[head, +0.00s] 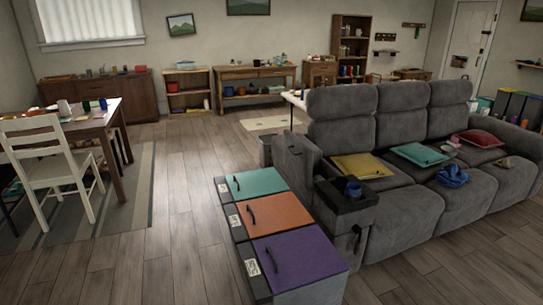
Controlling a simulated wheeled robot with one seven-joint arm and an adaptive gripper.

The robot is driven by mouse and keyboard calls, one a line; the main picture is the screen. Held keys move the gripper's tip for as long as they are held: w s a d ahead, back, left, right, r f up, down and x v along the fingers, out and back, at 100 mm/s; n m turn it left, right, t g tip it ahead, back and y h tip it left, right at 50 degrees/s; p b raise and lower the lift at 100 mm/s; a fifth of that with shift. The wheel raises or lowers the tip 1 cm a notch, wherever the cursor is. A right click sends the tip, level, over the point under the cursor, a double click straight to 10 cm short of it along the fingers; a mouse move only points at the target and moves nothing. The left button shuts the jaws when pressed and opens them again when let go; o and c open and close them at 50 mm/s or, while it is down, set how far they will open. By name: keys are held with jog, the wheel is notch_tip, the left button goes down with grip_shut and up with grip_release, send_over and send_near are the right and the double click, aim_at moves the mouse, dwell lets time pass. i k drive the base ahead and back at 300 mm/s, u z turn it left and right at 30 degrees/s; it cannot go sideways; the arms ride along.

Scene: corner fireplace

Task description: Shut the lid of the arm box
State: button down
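The arm box (347,208) is the dark open compartment in the near-left arm of the grey sofa. Its grey lid (299,160) stands raised, roughly upright, at the left of the box, with a small dark handle on its face. A blue cup (353,188) shows at the box; I cannot tell whether it stands inside or on a rim. My gripper is not in view.
Three bins with teal (258,182), orange (268,213) and purple (292,258) lids stand left of the sofa arm, close to the raised lid. Cushions lie on the sofa seat (405,215). A white chair (50,165) stands far left. The wooden floor (180,235) between is clear.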

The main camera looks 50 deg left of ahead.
aim_at(294, 159)
jog(key=k, duration=0.8)
jog(key=u, duration=1.75)
jog(key=i, duration=0.95)
